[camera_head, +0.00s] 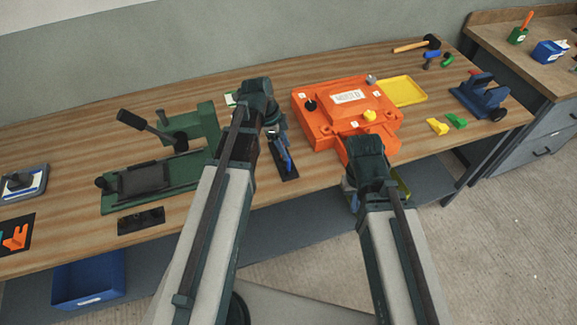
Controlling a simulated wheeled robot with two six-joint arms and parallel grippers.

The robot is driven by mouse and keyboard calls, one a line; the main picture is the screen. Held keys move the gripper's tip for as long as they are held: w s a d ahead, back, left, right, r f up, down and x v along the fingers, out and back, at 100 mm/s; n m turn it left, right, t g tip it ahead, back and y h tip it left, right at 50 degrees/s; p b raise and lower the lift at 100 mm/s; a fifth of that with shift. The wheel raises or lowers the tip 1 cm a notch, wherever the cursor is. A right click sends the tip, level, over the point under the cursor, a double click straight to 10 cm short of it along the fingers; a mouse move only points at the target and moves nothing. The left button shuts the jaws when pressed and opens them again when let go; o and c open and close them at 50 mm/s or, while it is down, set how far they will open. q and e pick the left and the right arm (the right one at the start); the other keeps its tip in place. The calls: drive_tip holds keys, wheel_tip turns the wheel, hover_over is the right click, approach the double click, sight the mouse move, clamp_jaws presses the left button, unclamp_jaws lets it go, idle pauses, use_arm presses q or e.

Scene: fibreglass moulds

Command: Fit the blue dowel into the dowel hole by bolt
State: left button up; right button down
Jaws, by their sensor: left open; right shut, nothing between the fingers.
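An orange mould (327,128) with a white label plate lies on the bench right of centre. It carries a black knob (310,104), a yellow knob (369,115) and a grey bolt-like piece (371,79); I cannot make out the dowel hole. A slim blue piece (286,160) stands on a dark base left of the mould; I cannot tell if it is the blue dowel. My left gripper (274,130) is open beside it, its fingers partly hidden by my wrist. My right gripper (350,186) is shut and empty at the mould's front edge, mostly hidden by my wrist.
A green press-like fixture (186,172) stands left. A yellow tray (404,91), a hammer (418,45), a blue vise-like tool (478,95) and yellow and green pieces (438,126) lie right. A blue bin (88,282) sits below the bench's front edge.

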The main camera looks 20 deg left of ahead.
sight(289, 164)
use_arm(q)
drive_tip(key=shift+b+x, duration=2.45)
drive_tip(key=shift+x, duration=0.2)
drive_tip(key=shift+s+a, duration=0.1)
drive_tip(key=shift+s, duration=0.05)
clamp_jaws()
